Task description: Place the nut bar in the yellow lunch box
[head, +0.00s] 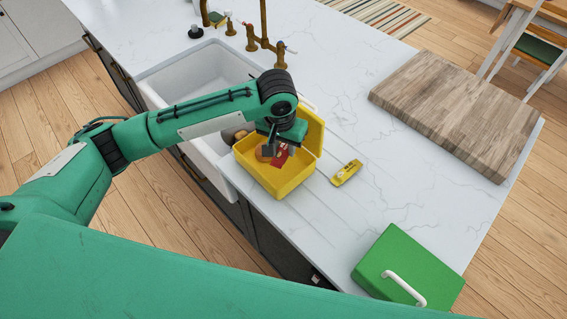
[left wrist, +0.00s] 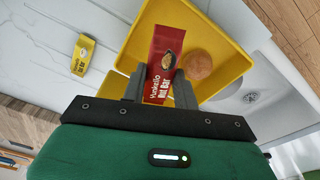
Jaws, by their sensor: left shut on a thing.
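The nut bar is a red wrapper (head: 281,157) with a dark picture and white lettering, which also shows in the left wrist view (left wrist: 163,60). My left gripper (head: 273,147) is shut on it, with one finger on each side in the left wrist view (left wrist: 158,92). The yellow lunch box (head: 268,182) stands open on the counter beside the sink; its yellow interior shows in the left wrist view (left wrist: 222,35). The bar is over or inside the box; I cannot tell whether it touches the bottom. My right gripper is out of view.
A round brown bun (left wrist: 198,64) lies in the lunch box. A yellow wrapped bar (head: 346,172) lies on the counter right of it. A closed green box (head: 425,262) with a white handle, a wooden board (head: 455,110) and the white sink (head: 195,75) are nearby.

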